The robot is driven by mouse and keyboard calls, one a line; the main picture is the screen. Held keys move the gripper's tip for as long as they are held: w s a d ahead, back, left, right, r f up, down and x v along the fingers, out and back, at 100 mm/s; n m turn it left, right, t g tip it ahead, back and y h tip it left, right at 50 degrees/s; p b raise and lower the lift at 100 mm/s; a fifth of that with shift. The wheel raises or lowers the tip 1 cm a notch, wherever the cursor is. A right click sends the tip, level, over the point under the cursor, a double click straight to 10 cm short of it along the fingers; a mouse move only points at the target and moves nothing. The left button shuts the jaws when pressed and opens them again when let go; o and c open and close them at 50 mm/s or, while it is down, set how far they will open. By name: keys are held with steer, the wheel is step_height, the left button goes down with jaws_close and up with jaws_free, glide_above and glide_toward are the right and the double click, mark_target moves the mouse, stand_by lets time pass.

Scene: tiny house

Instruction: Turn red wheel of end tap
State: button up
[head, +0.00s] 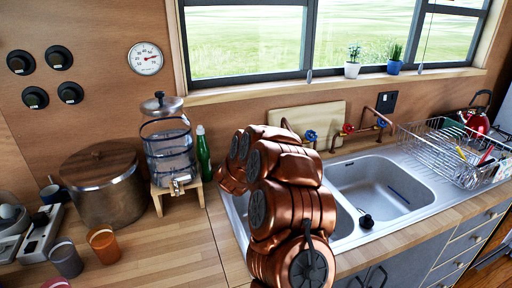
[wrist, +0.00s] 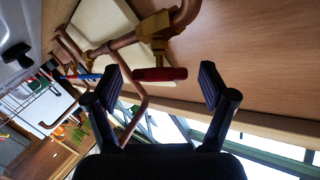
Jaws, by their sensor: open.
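A red wheel (wrist: 160,74) shows nearly edge-on in the wrist view, below a brass tap body (wrist: 156,28) on a copper pipe. My gripper (wrist: 160,86) is open, with one finger on each side of this wheel and visible gaps to both. In the head view my copper arm covers my gripper and the left end of the taps. Farther right in the head view are a blue wheel (head: 310,135), another red wheel (head: 347,129) and another blue wheel (head: 381,121) on copper pipes.
The steel sink (head: 375,188) lies below the taps, with a wire dish rack (head: 450,140) to its right. A cutting board (head: 322,117) leans on the wall behind. A green bottle (head: 203,152) and a glass dispenser (head: 168,145) stand left of my arm.

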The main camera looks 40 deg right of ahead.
steer(key=v, duration=1.1)
stand_by(1.2)
